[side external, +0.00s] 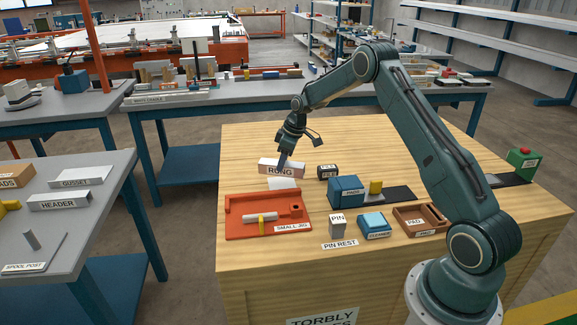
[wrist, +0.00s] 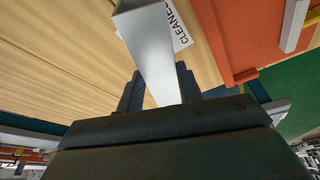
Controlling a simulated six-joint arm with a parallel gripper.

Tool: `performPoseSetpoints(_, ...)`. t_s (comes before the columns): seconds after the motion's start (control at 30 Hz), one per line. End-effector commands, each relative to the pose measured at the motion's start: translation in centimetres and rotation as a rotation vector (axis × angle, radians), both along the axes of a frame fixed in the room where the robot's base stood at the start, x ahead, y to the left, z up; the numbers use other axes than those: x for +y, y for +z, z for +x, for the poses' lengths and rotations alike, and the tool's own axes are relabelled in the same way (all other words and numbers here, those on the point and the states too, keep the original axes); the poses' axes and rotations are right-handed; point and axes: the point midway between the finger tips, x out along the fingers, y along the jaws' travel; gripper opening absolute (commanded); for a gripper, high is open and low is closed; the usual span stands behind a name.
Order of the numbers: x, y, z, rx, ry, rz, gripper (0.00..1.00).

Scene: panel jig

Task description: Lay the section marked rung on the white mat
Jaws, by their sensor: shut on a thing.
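The section marked rung (side external: 268,163) is a pale bar with its label facing the side camera. My gripper (side external: 284,160) is shut on it from above. In the wrist view the held bar (wrist: 152,50) is light grey metal and runs out between my two dark fingers (wrist: 158,92). A white patch that looks like the white mat (side external: 284,184) lies just in front of the rung in the side view, behind the orange small jig. I cannot tell whether the rung touches the table or hangs a little above it.
The orange small jig (side external: 238,207) stands in front. A dark block (side external: 327,171) and a blue block (side external: 346,191) stand to the right. Bare wood lies left and behind.

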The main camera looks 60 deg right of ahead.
Motion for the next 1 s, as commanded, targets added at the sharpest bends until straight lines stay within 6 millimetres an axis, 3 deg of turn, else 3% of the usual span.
performPoseSetpoints(0.5,0.0,-4.1,0.0,0.000,0.001,0.001,0.09)
performPoseSetpoints(0.97,0.0,-4.5,0.0,-0.001,0.001,-0.001,0.09)
performPoseSetpoints(1.0,0.0,-4.5,0.0,0.000,0.000,0.000,0.44)
